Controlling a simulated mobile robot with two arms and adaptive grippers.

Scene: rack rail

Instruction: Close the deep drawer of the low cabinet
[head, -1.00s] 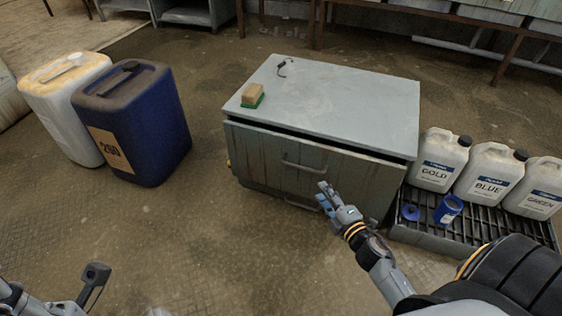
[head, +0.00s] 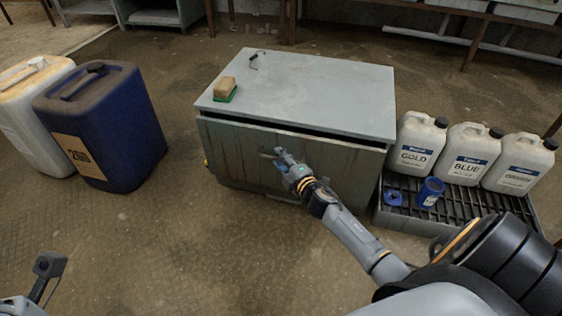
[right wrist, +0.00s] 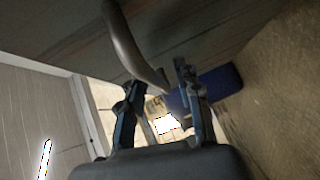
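The low cabinet (head: 310,90) is grey with a flat top. The front of its deep drawer (head: 235,150) stands slightly out, with a dark gap under the top's edge. My right gripper (head: 281,156) is at the drawer front, by the bar handle (head: 268,155), which it partly covers. In the right wrist view, its two fingers (right wrist: 158,78) are apart, and the curved handle (right wrist: 128,42) reaches down near their tips. I cannot tell whether they touch it. Part of my left arm's end (head: 46,268) shows low at the left; its fingers are unclear.
A sponge on a green base (head: 225,90) and a small dark hook (head: 254,60) lie on the cabinet top. A blue drum (head: 110,120) and a white drum (head: 25,125) stand left. White jugs (head: 415,145) stand on a grated tray (head: 470,210) at right. Floor in front is clear.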

